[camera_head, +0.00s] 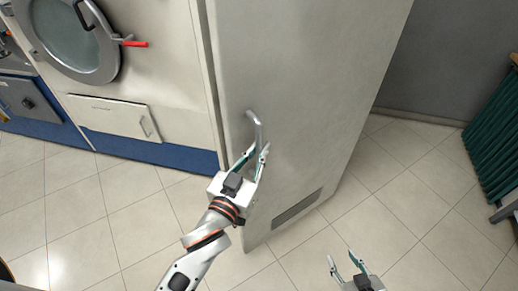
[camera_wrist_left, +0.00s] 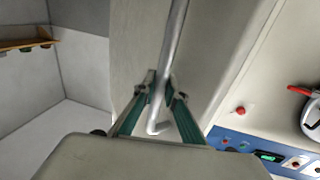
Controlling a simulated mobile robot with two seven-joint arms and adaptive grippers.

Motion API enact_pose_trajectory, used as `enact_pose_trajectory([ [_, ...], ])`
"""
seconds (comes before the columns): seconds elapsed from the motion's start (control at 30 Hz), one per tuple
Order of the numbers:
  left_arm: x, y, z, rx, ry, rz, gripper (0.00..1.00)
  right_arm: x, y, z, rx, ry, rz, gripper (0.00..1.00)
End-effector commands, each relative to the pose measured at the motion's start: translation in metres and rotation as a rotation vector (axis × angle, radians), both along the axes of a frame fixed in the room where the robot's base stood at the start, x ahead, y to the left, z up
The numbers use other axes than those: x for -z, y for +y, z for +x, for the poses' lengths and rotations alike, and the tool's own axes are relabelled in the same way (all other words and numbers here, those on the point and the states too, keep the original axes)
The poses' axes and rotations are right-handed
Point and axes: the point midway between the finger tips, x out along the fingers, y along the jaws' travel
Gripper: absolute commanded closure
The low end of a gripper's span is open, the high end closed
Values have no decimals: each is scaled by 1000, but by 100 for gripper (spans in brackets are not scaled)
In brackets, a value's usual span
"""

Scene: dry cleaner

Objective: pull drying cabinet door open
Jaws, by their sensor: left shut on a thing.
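The drying cabinet door (camera_head: 310,75) is a tall grey panel in the middle of the head view, with a dark vent low down. Its metal bar handle (camera_head: 254,128) is near the panel's left edge. The handle also shows in the left wrist view (camera_wrist_left: 174,50). My left gripper (camera_head: 255,153) is shut on the lower part of the handle, its fingers on either side of the bar. I see no clear gap at the door's edge. My right gripper (camera_head: 344,262) is low in the head view, fingers apart, empty and away from the door.
A machine with a round door (camera_head: 75,40) and red lever (camera_head: 134,44) stands left of the cabinet. It has a white lower panel (camera_head: 112,118) and blue base. A dark green ribbed object (camera_head: 495,135) is at the right. The tiled floor (camera_head: 390,225) before the cabinet is clear.

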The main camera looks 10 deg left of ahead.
Motion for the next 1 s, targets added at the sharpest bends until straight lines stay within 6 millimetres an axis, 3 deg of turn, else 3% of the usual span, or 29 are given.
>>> enact_pose_trajectory([
  [0.07,-1,0,0,0,-3,-2,100,0,1,0,-1,0,1,60],
  [0.1,-1,0,0,0,-3,-2,84,0,1,0,-1,0,1,60],
  [0.17,-1,0,0,0,-2,-2,72,0,1,0,-1,0,1,60],
  [0.6,1,2,-6,-1,1,0,72,2,0,-2,-2,5,-2,60],
  [1.0,1,24,-69,-1,4,-1,72,0,0,-1,-2,1,-1,60],
])
